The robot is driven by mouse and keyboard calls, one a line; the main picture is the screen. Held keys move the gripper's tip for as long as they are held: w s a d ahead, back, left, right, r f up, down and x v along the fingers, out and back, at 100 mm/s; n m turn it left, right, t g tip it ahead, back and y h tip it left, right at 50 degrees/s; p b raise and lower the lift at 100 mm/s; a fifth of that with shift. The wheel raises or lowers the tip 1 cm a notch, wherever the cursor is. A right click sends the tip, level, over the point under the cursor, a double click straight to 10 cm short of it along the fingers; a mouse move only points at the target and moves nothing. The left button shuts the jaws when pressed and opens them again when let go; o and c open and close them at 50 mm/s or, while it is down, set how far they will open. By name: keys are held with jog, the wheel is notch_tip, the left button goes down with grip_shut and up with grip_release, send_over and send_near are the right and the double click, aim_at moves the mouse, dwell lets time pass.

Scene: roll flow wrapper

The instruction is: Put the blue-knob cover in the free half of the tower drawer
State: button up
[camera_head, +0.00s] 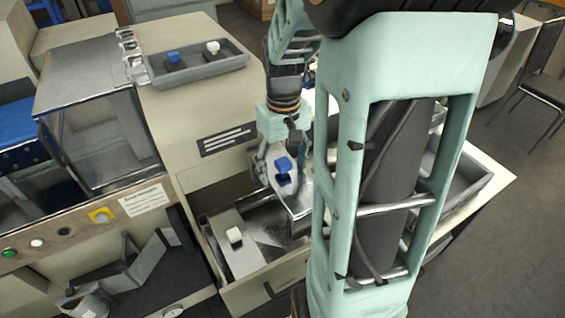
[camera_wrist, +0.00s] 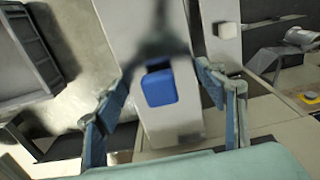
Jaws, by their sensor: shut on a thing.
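My gripper (camera_head: 277,150) is shut on the blue-knob cover (camera_head: 284,183), a light grey plate with a blue knob. It holds the cover over the open tower drawer (camera_head: 262,290), toward the drawer's right side. In the wrist view my gripper (camera_wrist: 163,80) has a finger on each side of the cover (camera_wrist: 172,122), and the blue knob faces the camera. A white-knob cover (camera_head: 236,254) lies in the left half of the drawer; it also shows at the top of the wrist view (camera_wrist: 222,48). The right half looks empty, though my arm and the held cover partly hide it.
A grey tray (camera_head: 205,76) with a blue-knob and a white-knob piece stands on the tower. Another grey tray (camera_head: 470,192) is on the right, partly behind my arm. A metal-framed clear hood (camera_head: 95,125) stands left. The drawer walls rise around the space.

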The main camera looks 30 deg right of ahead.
notch_tip(320, 180, down, 17)
jog(key=b, duration=1.2)
jog(key=shift+f+b, duration=0.15)
jog(key=shift+b, duration=0.15)
jog(key=shift+f+b, duration=0.7)
jog(key=shift+f, duration=0.25)
jog(key=o, duration=2.1)
jog(key=shift+o, duration=0.2)
notch_tip(320, 180, up, 12)
